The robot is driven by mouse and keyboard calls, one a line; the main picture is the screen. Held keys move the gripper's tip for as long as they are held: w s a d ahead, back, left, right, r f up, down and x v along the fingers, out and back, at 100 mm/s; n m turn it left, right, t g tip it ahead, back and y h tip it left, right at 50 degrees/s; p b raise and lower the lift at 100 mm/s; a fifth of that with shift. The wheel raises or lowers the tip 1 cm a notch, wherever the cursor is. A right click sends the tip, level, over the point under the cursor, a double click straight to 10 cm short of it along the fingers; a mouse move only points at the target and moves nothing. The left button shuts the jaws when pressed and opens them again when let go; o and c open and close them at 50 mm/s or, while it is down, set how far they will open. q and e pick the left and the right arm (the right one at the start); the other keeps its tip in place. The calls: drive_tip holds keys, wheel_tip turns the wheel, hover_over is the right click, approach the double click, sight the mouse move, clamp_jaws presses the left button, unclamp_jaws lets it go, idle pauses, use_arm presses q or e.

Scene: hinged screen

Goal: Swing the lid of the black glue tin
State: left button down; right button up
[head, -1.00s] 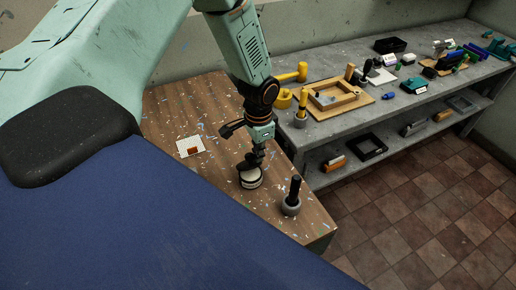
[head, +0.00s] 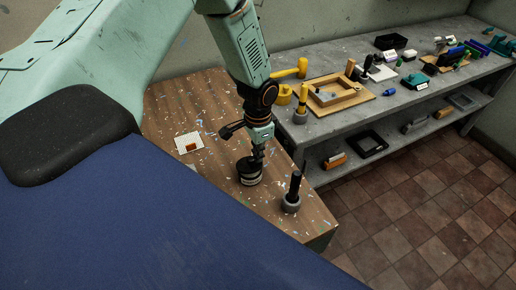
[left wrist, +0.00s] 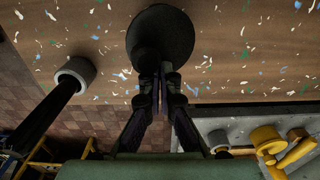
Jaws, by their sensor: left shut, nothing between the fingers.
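The black glue tin (head: 249,177) stands upright on the speckled wooden bench, with a pale band around its side. Its round black lid (left wrist: 165,30) lies flat over the top, and no pale inside shows. My left gripper (head: 257,153) points down at the tin's far edge. In the left wrist view its fingers (left wrist: 162,72) are together and empty at the lid's edge. I cannot tell whether they touch it. The hinge is hidden. My right gripper is in neither view.
A black-handled tool in a grey round holder (head: 291,203) stands right of the tin, near the bench edge. A white card with an orange-brown patch (head: 188,142) lies to the left. A grey workbench (head: 325,133) with tools and a wooden frame stands behind.

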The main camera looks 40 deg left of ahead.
use_arm(q)
drive_tip(key=shift+f+b, duration=0.5)
drive_tip(key=shift+f, duration=0.25)
wheel_tip(320, 180, up, 3)
drive_tip(key=p, duration=0.3)
drive_tip(key=shift+r, duration=0.2)
drive_tip(key=shift+r+p, duration=0.65)
drive_tip(key=shift+r, duration=1.25)
drive_tip(key=shift+s+r, duration=0.1)
drive_tip(key=shift+r, duration=0.4)
